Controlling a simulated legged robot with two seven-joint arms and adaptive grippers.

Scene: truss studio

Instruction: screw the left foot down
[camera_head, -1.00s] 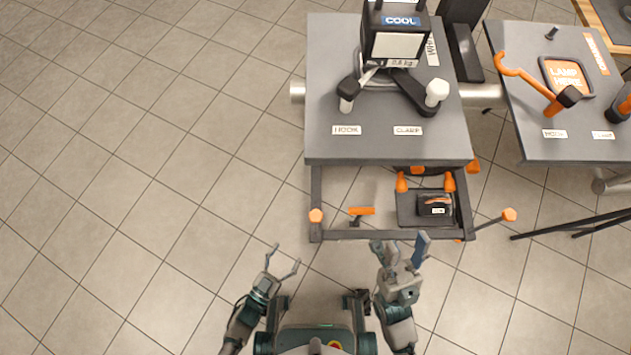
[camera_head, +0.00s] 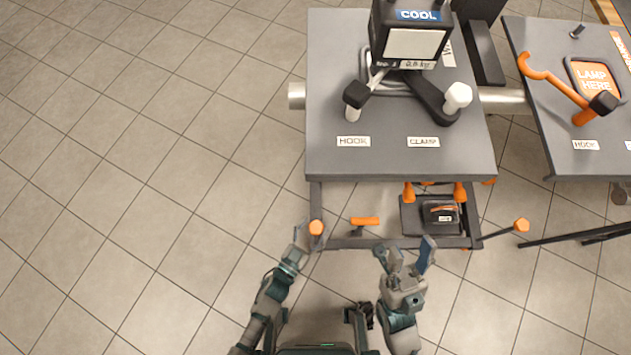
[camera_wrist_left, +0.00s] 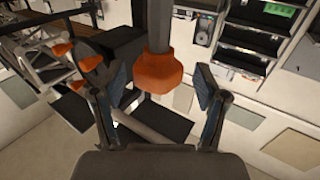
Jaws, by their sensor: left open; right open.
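The left foot's orange knob (camera_head: 316,228) sits at the front left corner of the dark frame under the grey table. In the left wrist view the orange knob (camera_wrist_left: 158,72) hangs on a grey rod between my open fingers, nearer their tips. I cannot tell whether a finger touches it. My left gripper (camera_head: 308,236) is open around or just beside the knob in the head view, its fingers partly hidden there. My right gripper (camera_head: 408,258) is open and empty, in front of the frame's front bar.
The grey table (camera_head: 400,160) carries a black COOL box (camera_head: 412,35) and a HOOK and CLAMP label. An orange T-handle (camera_head: 364,222) stands right of the knob on the front bar. Another orange knob (camera_head: 521,225) is on a rod at right. The floor at left is clear.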

